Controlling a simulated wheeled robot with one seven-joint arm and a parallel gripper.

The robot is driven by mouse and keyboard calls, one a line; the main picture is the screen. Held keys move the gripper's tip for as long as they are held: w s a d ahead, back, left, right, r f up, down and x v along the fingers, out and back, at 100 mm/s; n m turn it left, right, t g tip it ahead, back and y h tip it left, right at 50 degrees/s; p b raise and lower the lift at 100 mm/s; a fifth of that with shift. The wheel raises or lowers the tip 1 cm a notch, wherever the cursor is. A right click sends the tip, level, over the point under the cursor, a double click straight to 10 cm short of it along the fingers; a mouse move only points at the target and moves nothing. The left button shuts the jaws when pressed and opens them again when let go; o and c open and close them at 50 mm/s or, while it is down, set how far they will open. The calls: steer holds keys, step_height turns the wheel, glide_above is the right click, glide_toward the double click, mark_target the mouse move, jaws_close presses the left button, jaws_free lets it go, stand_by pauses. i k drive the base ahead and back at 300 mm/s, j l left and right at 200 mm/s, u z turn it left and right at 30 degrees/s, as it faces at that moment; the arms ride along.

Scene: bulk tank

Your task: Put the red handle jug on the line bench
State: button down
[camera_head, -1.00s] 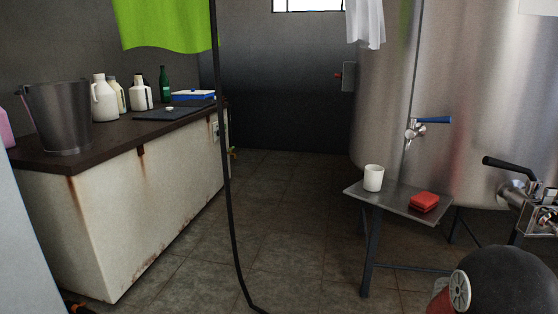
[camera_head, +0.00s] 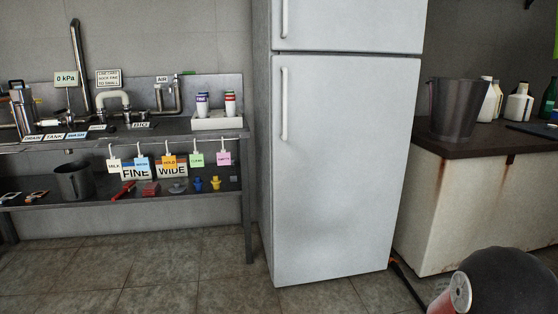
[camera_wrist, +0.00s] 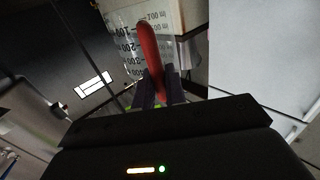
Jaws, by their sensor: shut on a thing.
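The red handle jug (camera_wrist: 124,42) shows in the wrist view as a clear body with black volume marks. My gripper (camera_wrist: 159,88) is shut on its red handle (camera_wrist: 149,45). The jug does not show in the head view, and its base and contents are hard to make out. The line bench (camera_head: 205,136) appears to be the grey metal bench at the left of the head view. Its top carries pipes, small signs and flat labels.
A white box (camera_head: 218,123) with two small tubs stands at the bench top's right end. A grey pot (camera_head: 73,182) and small parts lie on the lower shelf. A white fridge (camera_head: 335,170) stands right of the bench, then a counter with a metal bucket (camera_head: 455,108). Floor before the bench is clear.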

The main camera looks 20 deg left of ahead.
mark_target(173, 130)
steer(key=i+j+u, duration=0.2)
steer(key=j+u, duration=0.2)
steer(key=i+j+u, duration=0.25)
steer(key=u, duration=0.15)
steer(key=i+j+u, duration=0.2)
steer(key=u, duration=0.2)
steer(key=i+u, duration=0.4)
steer(key=i+j, duration=0.05)
